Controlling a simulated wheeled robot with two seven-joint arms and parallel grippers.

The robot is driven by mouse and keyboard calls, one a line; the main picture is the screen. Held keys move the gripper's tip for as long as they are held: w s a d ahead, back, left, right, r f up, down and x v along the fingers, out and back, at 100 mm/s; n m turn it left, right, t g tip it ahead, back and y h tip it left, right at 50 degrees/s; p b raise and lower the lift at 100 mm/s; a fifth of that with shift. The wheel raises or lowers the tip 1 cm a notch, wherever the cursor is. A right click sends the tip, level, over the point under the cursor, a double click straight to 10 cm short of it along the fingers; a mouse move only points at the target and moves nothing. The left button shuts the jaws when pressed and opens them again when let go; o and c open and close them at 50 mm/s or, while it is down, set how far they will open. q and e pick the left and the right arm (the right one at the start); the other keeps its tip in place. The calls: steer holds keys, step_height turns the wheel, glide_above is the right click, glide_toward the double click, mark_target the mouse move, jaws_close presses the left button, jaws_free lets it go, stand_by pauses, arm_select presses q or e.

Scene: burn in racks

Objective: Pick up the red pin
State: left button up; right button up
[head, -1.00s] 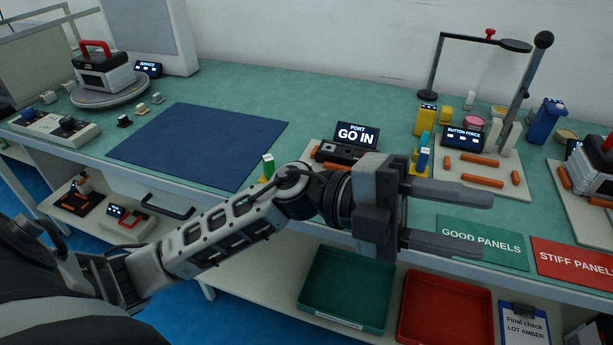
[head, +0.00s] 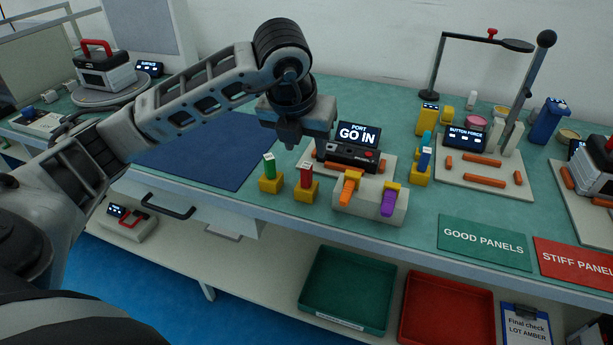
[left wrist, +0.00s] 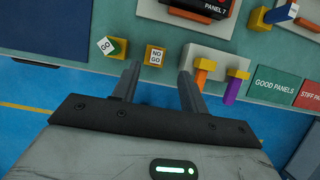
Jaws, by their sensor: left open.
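The red pin (head: 306,177) stands upright in a small yellow base (head: 306,194) near the front of the bench. In the left wrist view a small NO GO block top (left wrist: 154,54) shows, and its red side is hidden. My left gripper (head: 291,144) is above and slightly left of the red pin, pointing down. In the left wrist view its fingers (left wrist: 160,74) are apart, with the NO GO top just beyond and between their tips, and nothing is held. My right gripper is in neither view.
A green pin (head: 269,166) in a yellow base stands close left of the red pin. A pale holder (head: 370,212) with an orange and a purple handle is to the right. The GO IN port unit (head: 347,153) is behind. The blue mat (head: 215,165) is clear.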

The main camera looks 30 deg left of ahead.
mark_target(306, 165)
arm_select(q)
steer(key=x, duration=0.7)
steer(key=shift+s+a+f+p, duration=0.1)
steer(key=shift+s+a+p, duration=0.15)
steer(key=shift+p, duration=0.05)
steer(key=shift+w+f, duration=0.25)
steer(key=shift+f, duration=0.25)
jaws_close()
